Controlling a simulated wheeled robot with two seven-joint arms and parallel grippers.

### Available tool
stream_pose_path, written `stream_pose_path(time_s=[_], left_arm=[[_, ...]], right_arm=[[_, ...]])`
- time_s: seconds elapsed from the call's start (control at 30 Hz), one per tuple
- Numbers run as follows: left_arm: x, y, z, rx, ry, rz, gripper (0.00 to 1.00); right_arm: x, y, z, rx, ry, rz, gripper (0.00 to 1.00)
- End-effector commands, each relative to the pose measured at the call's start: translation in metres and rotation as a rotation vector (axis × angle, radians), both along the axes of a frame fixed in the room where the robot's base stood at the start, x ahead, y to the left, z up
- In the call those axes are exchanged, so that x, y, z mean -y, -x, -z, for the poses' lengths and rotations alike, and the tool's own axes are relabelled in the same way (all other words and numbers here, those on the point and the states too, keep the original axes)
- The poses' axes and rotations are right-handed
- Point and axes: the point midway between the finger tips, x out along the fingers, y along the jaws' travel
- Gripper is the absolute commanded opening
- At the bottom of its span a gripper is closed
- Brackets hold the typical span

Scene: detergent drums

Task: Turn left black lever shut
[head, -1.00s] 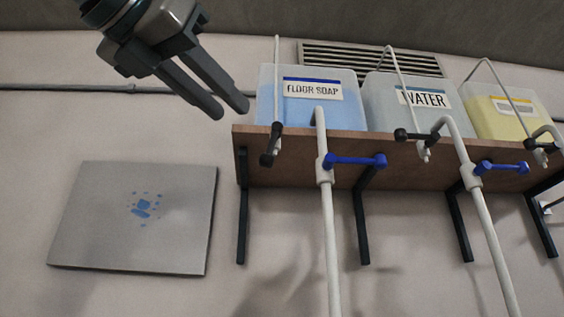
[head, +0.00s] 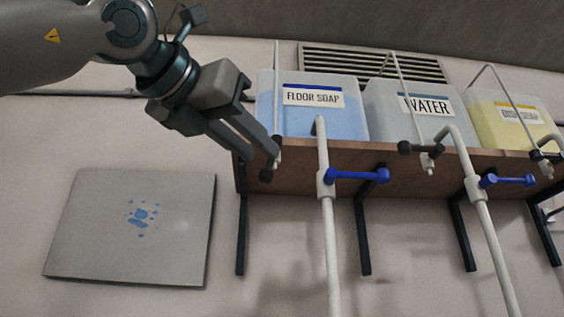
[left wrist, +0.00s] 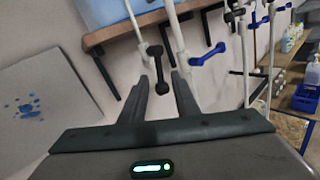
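The left black lever (head: 267,176) hangs on the thin white pipe in front of the floor soap drum (head: 312,118). It points downward, and its upper part is partly hidden by my gripper in the head view. My left gripper (head: 261,152) is at the lever, with its fingers apart. In the left wrist view, the lever (left wrist: 158,68) shows between and just beyond the two open fingertips (left wrist: 160,78), its lower knob lying in the gap. I cannot tell whether a finger touches it. My right gripper is not in view.
Blue levers (head: 357,175) sit on thicker white pipes to the right. The middle black lever (head: 419,149) points sideways below the water drum (head: 410,104). A wooden shelf (head: 400,178) on black brackets carries the drums. A grey panel (head: 132,225) is on the left wall.

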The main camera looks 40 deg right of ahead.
Motion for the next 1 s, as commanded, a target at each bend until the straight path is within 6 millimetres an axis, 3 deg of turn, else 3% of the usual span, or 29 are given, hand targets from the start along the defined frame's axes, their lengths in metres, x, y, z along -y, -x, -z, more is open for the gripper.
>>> stream_pose_path(time_s=[0.3, 0.5, 1.0], left_arm=[[0.053, -0.023, -0.004, -0.001, -0.001, 0.002, 0.28], [0.075, -0.034, -0.003, -0.001, 0.0, 0.0, 0.28], [0.084, -0.038, 0.0, 0.0, 0.001, 0.0, 0.26]], right_arm=[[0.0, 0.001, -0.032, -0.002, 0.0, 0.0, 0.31], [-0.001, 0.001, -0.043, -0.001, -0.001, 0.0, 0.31], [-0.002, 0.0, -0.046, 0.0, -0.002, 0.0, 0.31]])
